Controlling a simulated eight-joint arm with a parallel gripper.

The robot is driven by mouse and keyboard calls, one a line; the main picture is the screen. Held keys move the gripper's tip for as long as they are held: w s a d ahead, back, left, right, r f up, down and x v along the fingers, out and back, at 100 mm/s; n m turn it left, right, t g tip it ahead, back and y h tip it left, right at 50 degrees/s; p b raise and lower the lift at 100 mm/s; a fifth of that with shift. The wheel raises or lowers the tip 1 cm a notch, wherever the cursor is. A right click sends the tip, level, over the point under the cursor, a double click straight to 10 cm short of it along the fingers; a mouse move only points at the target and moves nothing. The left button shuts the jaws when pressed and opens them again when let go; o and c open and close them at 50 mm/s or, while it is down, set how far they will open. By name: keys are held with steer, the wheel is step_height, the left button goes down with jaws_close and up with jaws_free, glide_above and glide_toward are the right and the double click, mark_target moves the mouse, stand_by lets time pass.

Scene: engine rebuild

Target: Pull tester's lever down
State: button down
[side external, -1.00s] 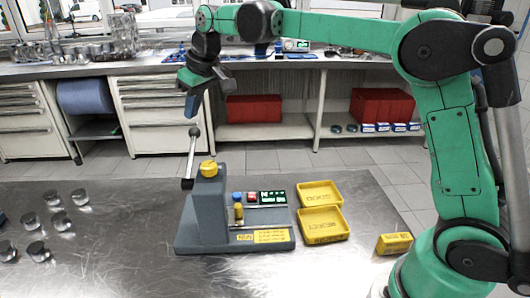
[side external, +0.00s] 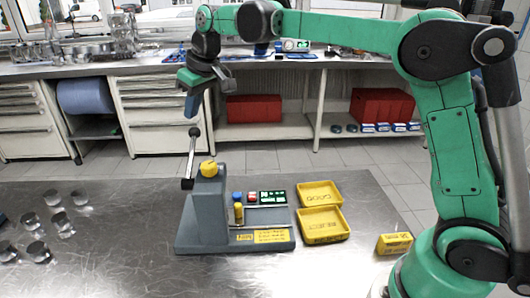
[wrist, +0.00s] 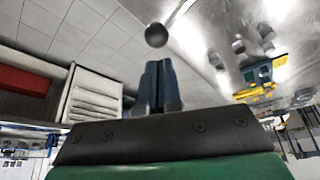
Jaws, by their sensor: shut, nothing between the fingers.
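The tester (side external: 208,215) is a grey block on a flat base on the metal table, with a yellow cap on top. Its lever (side external: 191,157) stands nearly upright on the left side and ends in a dark ball knob (side external: 194,132). My gripper (side external: 191,113) points down just above the knob. In the wrist view my gripper (wrist: 157,65) has its two blue fingers together and empty, and the knob (wrist: 156,35) shows just beyond their tips. A small gap shows between tips and knob; contact is not visible. The tester (wrist: 258,75) is at the right there.
Two yellow trays (side external: 320,194) (side external: 324,226) lie right of the tester, and a yellow box (side external: 394,243) sits near my base. Several metal pistons (side external: 62,222) stand at the table's left. The table between pistons and tester is clear.

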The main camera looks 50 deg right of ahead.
mark_target(196, 128)
steer(key=shift+f, duration=1.65)
steer(key=shift+w+d+f, duration=0.15)
steer(key=shift+f, duration=0.6)
